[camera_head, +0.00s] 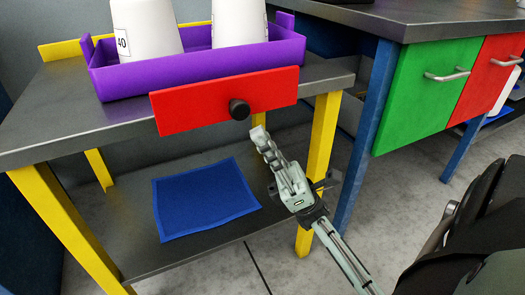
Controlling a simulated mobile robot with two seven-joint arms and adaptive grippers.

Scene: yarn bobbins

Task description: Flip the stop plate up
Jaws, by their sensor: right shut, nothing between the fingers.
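The stop plate (193,108) is a long red board with a black round knob (239,109). It stands at the front edge of the grey table (60,118), in front of the purple tray (190,72), and overlaps the table edge. My right gripper (259,133) is shut and empty. It points up from below, its tips just under the plate's lower edge and a little right of the knob. They look close to the plate, but I cannot tell whether they touch it. My left gripper is not in view.
White bobbins (147,28) stand in the tray. A blue mat (204,197) lies on the lower shelf. A yellow leg (318,145) stands right beside my right gripper. A dark bench with a green drawer (425,95) and a red drawer (486,80) is at the right.

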